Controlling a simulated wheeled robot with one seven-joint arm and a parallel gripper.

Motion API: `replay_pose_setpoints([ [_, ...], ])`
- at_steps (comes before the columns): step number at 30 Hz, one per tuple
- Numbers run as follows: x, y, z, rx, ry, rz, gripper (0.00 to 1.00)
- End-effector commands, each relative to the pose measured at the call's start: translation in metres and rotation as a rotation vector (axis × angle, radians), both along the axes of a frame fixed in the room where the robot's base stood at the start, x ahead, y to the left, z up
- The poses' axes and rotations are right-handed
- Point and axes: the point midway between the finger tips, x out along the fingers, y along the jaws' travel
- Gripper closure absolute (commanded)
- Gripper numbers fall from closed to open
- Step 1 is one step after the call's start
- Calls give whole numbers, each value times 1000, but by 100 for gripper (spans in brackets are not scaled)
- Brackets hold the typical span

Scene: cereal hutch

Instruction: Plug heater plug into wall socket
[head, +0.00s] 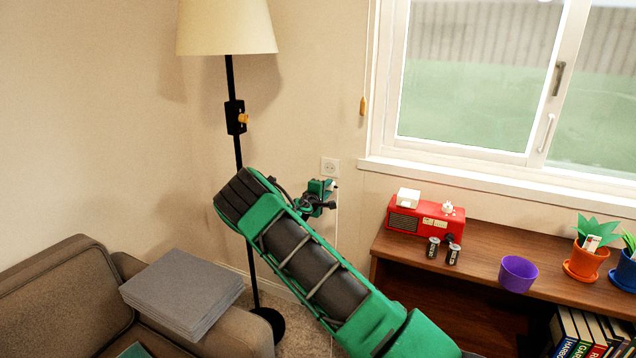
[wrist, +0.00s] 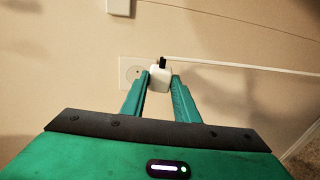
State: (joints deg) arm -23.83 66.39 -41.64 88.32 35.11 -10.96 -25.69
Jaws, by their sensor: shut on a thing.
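My gripper (wrist: 158,84) is shut on the white heater plug (wrist: 160,77), with one green finger on each side of it. A white cord runs from the plug to the right in the wrist view. The wall socket (wrist: 127,70) is a pale plate with a round outlet, and the plug covers its right part in that view. In the head view the socket (head: 330,164) is on the wall below and left of the window, and my gripper (head: 328,185) is just below it. I cannot tell whether the plug touches the socket or is apart from it.
A black floor lamp (head: 232,90) stands left of the socket. A wooden shelf (head: 470,262) with a red radio (head: 425,220), batteries and pots is at the right.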

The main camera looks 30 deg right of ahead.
Motion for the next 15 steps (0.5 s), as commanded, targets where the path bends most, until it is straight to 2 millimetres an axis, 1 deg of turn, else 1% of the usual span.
replay_pose_setpoints([
  [1, 10, 6, 10, -34, -21, 33, 96],
  [3, 20, 12, 21, -65, -46, 64, 96],
  [6, 28, 18, 30, -89, -64, 89, 96],
  [11, 33, 17, 34, -97, -73, 98, 96],
  [15, 38, 9, 33, -95, -72, 96, 96],
])
